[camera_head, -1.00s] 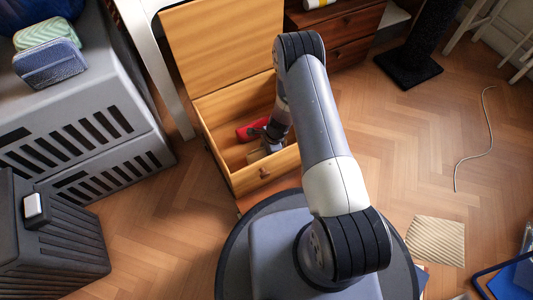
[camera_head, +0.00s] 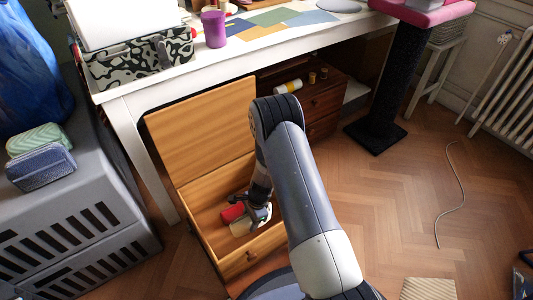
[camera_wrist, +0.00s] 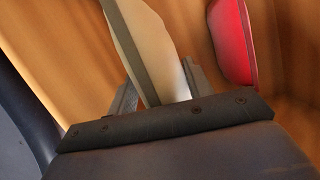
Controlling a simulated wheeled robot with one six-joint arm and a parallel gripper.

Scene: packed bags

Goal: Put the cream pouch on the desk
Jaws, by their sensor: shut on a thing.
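The cream pouch (camera_wrist: 150,45) is between the fingers of my gripper (camera_wrist: 158,88) in the wrist view, with a grey-green band along one side. My gripper is shut on it. In the head view the cream pouch (camera_head: 240,228) shows low inside the open wooden chest, under my gripper (camera_head: 257,215). Whether it touches the chest floor I cannot tell. The desk (camera_head: 120,98) is white and stands behind the chest, its top well above it.
A red pouch (camera_head: 232,212) lies in the wooden chest (camera_head: 205,232), beside the cream one; it also shows in the wrist view (camera_wrist: 232,40). The chest's lid (camera_head: 205,125) stands open against the desk front. On the desk are a patterned box (camera_head: 135,65), a purple cup (camera_head: 214,29) and coloured sheets (camera_head: 270,18).

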